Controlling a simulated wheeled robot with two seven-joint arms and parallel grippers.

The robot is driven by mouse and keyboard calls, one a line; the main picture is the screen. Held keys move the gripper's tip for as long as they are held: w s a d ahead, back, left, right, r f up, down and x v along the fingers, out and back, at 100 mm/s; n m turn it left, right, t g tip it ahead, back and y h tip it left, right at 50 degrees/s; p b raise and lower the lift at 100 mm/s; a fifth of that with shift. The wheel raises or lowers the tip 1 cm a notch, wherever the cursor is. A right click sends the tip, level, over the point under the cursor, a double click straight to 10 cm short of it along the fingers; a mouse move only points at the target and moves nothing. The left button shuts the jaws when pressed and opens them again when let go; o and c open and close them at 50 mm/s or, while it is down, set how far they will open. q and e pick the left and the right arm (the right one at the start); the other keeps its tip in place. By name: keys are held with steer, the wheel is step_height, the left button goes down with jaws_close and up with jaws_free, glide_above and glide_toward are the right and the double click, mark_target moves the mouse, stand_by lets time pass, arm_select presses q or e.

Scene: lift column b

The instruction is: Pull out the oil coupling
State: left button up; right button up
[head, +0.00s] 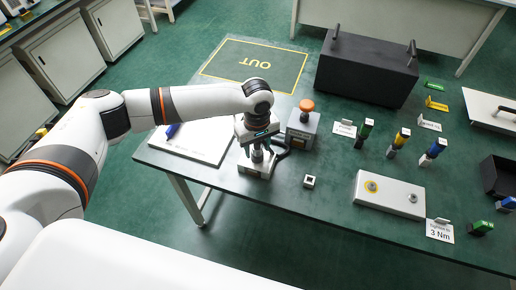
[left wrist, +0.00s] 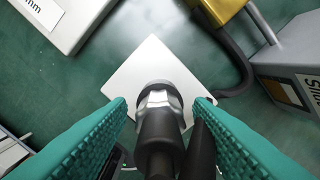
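The oil coupling (left wrist: 160,135) has a dark round body and a silver hex collar, and stands over a pale square block (left wrist: 150,58). In the head view the block (head: 252,169) sits near the table's front edge, and the coupling is mostly hidden under my gripper. My left gripper (head: 259,148) points down over it. In the left wrist view its teal fingers (left wrist: 162,104) stand on either side of the coupling, with gaps visible near the tips. Any contact lower down is unclear. A black hose (left wrist: 238,62) curves beside the block. My right gripper is not in view.
A grey box with an orange knob (head: 303,124) stands close to the right of my gripper. A small square part (head: 310,181) and a pale plate (head: 388,196) lie farther right. A black case (head: 366,70) stands behind. The yellow-outlined OUT area (head: 255,64) is empty.

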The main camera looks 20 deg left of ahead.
arm_select(q)
jaws_close()
steer(key=shift+r+p, duration=0.6)
steer(key=shift+p, duration=0.55)
stand_by(0.5)
steer(key=shift+r+p, duration=3.65)
steer(key=shift+p, duration=1.05)
